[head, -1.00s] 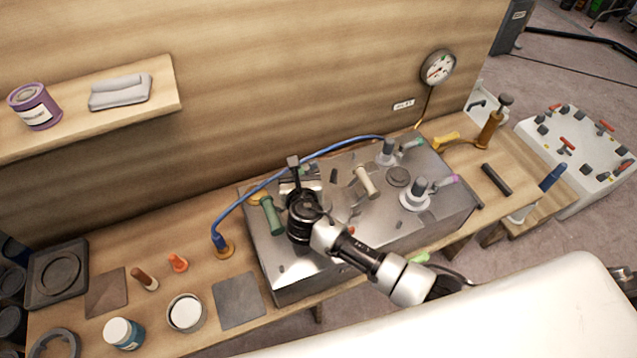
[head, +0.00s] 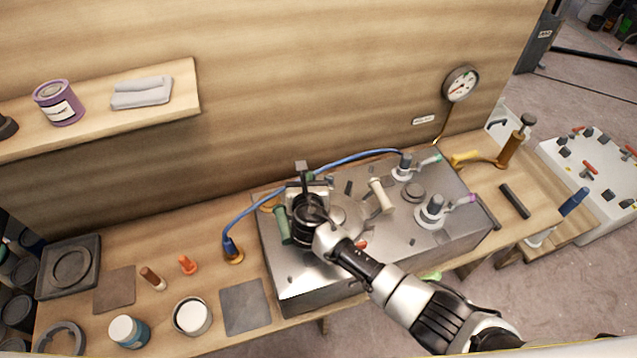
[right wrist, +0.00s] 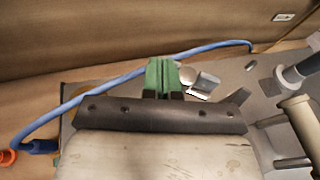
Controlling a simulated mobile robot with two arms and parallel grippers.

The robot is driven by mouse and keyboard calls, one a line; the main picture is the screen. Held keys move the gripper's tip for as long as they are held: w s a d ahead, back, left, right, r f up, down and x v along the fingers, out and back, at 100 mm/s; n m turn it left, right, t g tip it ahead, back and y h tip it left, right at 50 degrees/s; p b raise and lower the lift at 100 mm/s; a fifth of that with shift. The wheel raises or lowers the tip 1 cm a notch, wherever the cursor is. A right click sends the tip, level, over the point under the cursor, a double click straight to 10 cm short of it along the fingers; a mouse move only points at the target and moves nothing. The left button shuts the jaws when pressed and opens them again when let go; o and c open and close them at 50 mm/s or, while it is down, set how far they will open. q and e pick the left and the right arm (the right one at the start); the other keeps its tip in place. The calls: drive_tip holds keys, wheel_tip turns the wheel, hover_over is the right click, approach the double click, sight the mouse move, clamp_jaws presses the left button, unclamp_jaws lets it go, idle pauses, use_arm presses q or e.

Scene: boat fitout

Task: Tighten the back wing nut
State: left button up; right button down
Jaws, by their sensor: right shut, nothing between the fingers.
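A small silver part (right wrist: 204,82) is just right of the fingertips there. It may be the back wing nut, but I cannot tell for sure, nor whether the fingers touch it. In the head view the gripper and wrist hide this spot. My left gripper is not in view.
A blue hose (head: 345,159) runs behind the gripper along the box's back side. A cream handle (head: 381,196) and grey valves (head: 435,212) stand to the right on the box. A wooden wall is close behind. Loose parts and cups (head: 192,316) lie on the bench at left.

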drive_tip(key=shift+w, duration=0.1)
idle(0.5)
drive_tip(key=v, duration=1.1)
drive_tip(key=shift+w+r, duration=0.1)
